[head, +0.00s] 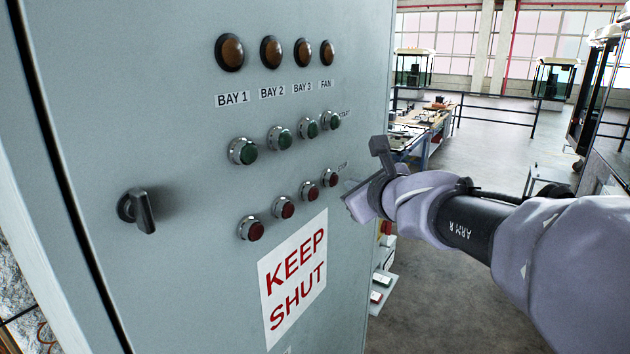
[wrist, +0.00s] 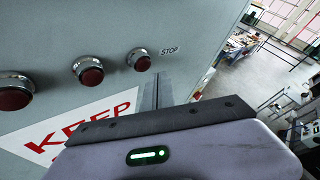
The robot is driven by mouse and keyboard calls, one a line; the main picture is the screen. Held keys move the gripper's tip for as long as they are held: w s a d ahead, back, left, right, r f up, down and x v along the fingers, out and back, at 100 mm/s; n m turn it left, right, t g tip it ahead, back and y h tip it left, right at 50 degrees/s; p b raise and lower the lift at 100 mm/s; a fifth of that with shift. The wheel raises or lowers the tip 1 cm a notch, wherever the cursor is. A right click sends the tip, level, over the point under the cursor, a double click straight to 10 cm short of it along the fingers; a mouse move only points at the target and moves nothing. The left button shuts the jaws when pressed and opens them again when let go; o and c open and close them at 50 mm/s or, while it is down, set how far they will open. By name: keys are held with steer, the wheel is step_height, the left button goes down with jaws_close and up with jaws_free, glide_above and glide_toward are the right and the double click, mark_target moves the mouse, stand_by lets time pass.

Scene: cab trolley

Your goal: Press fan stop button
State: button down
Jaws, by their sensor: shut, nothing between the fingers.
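The fan stop button (head: 330,178) is the rightmost red button in the lower row on a grey cabinet door (head: 180,90). It is in the column under the FAN label (head: 326,84). In the wrist view it is the red button (wrist: 139,59) beside the STOP label (wrist: 170,50). My gripper (head: 348,187) is shut and empty, just right of this button in the head view. In the wrist view the closed fingertips (wrist: 157,78) are just right of and below it. They look apart from it; I cannot tell their gap to the door.
Other red buttons (head: 284,207) sit to the left, with green buttons (head: 279,137) and amber lamps (head: 271,52) above. A KEEP SHUT sign (head: 295,278) is below. A black door handle (head: 138,209) is at left. A cluttered workbench (head: 425,128) stands behind at right.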

steer(key=s+d, duration=0.2)
steer(key=d, duration=0.1)
steer(key=shift+s+d, duration=0.3)
steer(key=shift+s, duration=0.05)
stand_by(0.3)
steer(key=s+a+f+n+g+y+b, duration=0.1)
steer(key=s+a+f+n+b, duration=0.25)
steer(key=s+f+b, duration=0.35)
steer(key=s+a+f+n+g+y+b, duration=0.1)
steer(key=s+a+f+n+g+b, duration=0.15)
steer(key=f+n+b, duration=0.5)
steer(key=s+a+f+n+y+b, duration=0.1)
steer(key=s+a+f+n+b, duration=0.25)
steer(key=f, duration=0.65)
steer(key=s+d+f+n+g+h+b, duration=0.2)
steer(key=s+f+n+b, duration=0.2)
steer(key=f, duration=0.9)
steer(key=s+d+f+n+g+h+b, duration=0.1)
steer(key=s+f+n+b, duration=0.4)
steer(key=s+f+b, duration=0.6)
steer(key=s+d+f+g, duration=0.1)
steer(key=s+f+g, duration=0.1)
steer(key=s, duration=0.1)
steer(key=shift+s+d+f+h, duration=0.15)
steer(key=shift+s+d+h, duration=0.1)
steer(key=shift+h, duration=0.15)
steer(key=shift+n, duration=0.25)
